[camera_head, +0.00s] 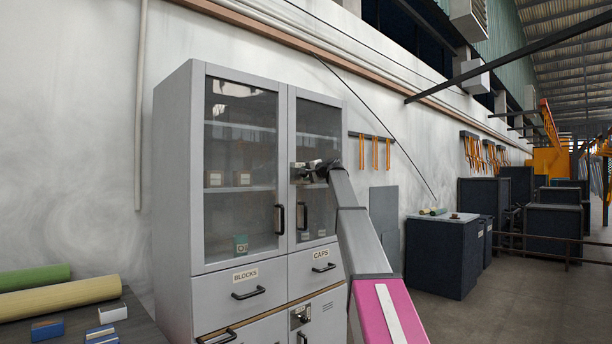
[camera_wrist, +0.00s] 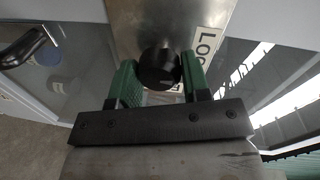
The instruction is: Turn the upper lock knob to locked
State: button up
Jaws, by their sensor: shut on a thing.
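The upper lock knob (camera_wrist: 158,70) is black and round in the wrist view, on a shiny metal plate (camera_wrist: 160,22). A white label reading "LOC" (camera_wrist: 207,42) is partly visible beside it; the rest of its text is hidden. My gripper (camera_wrist: 158,64) has its green fingers on both sides of the knob, shut on it. In the head view my gripper (camera_head: 311,171) is at the right glass door of the grey cabinet (camera_head: 174,180), and it hides the knob there. The knob's pointing direction cannot be told.
A black door handle (camera_wrist: 28,46) is near the plate; in the head view the right door's handle (camera_head: 302,216) is below my gripper. A lower lock plate (camera_head: 300,316) is on the lower door. A table (camera_head: 75,325) with rolls and small blocks stands at left.

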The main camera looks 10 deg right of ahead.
dwell(0.4)
jog(key=o, duration=0.9)
jog(key=shift+s, duration=0.1)
jog(key=v, duration=1)
jog(key=shift+s+d, duration=0.15)
jog(key=shift+s, duration=0.1)
